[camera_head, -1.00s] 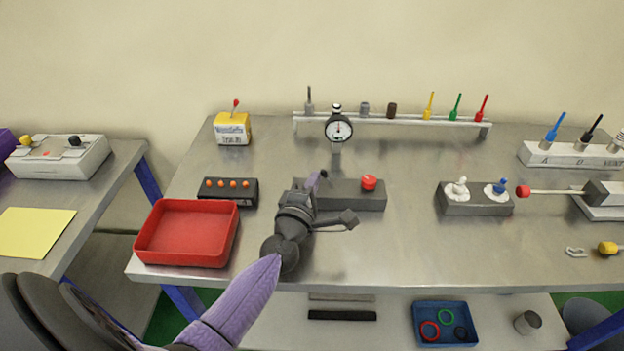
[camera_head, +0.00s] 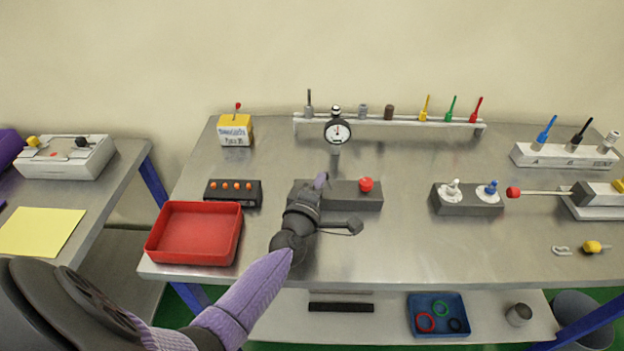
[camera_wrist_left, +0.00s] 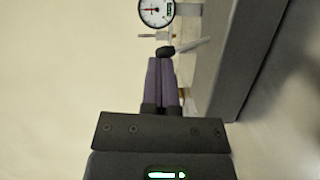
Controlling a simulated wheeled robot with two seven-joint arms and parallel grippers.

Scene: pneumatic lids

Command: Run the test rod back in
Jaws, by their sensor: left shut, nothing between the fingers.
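The thin rod (camera_head: 545,192) with a red ball end (camera_head: 513,193) sticks out to the left from a dark and white cylinder block (camera_head: 597,196) at the right of the bench. Its ball end is close to the grey block with two toggle switches (camera_head: 468,198). My left gripper (camera_head: 321,181) is shut and empty, far left of the rod, at the left part of a dark block with a red button (camera_head: 366,184). In the left wrist view its purple fingers (camera_wrist_left: 164,62) are together, with a small dark knob (camera_wrist_left: 166,50) at their tips. My right gripper is not in view.
A dial gauge (camera_head: 337,131) stands behind my left gripper, before a rack (camera_head: 390,124) of coloured pins. A red tray (camera_head: 195,232) is at the left front. A yellow-knobbed piece (camera_head: 592,247) lies at the right front. The bench centre front is clear.

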